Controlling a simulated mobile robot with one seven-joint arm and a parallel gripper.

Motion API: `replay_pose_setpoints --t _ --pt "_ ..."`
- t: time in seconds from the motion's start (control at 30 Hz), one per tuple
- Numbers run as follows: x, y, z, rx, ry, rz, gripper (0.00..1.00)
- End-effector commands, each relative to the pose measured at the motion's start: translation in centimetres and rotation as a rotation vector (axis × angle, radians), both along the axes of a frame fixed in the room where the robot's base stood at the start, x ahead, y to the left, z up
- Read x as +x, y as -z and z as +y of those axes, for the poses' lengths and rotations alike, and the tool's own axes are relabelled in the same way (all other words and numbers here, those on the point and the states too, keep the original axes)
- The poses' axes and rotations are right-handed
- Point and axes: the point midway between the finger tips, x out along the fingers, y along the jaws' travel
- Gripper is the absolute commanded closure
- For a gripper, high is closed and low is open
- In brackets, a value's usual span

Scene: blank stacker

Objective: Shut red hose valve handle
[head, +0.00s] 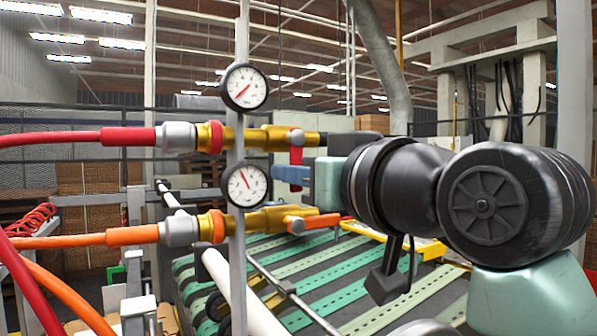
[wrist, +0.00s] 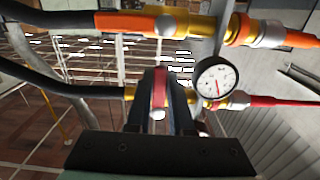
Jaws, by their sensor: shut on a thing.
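The red valve handle (head: 296,154) hangs down from the brass valve on the red hose line (head: 60,138), crosswise to the pipe. My gripper (head: 307,173) reaches in from the right at the handle's lower part. In the wrist view, the red handle (wrist: 160,88) stands between the two dark fingers of my gripper (wrist: 162,80), which are shut on it. The fingers hide part of the handle. The brass valve body of the red line (head: 250,137) lies level, above my gripper in the head view.
Below, an orange hose (head: 80,240) runs into a second brass valve with an orange handle (head: 318,221), lying along its pipe. Two round gauges, upper (head: 245,87) and lower (head: 246,186), stand on a grey post (head: 238,260) left of my gripper. A green slatted conveyor (head: 350,300) lies below.

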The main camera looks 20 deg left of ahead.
Motion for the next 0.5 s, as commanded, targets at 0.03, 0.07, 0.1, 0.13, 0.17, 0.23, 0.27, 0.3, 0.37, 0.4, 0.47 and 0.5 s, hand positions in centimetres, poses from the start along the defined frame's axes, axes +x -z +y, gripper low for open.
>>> replay_pose_setpoints --t 0.03,0.07,0.1,0.13,0.17,0.23,0.27,0.3,0.37,0.4,0.47,0.5 --pt "-0.03 -0.13 0.01 0.004 -0.001 -0.002 1.00" --pt "-0.03 -0.13 0.01 0.004 -0.001 -0.002 1.00" --pt "-0.03 -0.13 0.02 0.004 -0.001 -0.002 0.75" --pt "-0.03 -0.12 0.02 0.004 -0.001 -0.002 0.69" --pt "-0.03 -0.12 0.02 0.003 -0.001 -0.003 0.64" --pt "-0.03 -0.10 0.03 0.002 -0.001 -0.002 0.51" --pt "-0.03 -0.09 0.03 0.002 -0.001 -0.002 0.50" --pt "-0.02 -0.08 0.02 0.001 -0.001 -0.003 0.50" --pt "-0.02 -0.07 0.02 0.001 -0.001 -0.003 0.50" --pt "-0.02 -0.06 0.02 0.001 -0.001 -0.002 0.50" --pt "-0.01 -0.05 0.01 0.001 -0.001 -0.002 0.50" --pt "-0.03 -0.04 0.00 0.001 -0.001 -0.002 0.50"
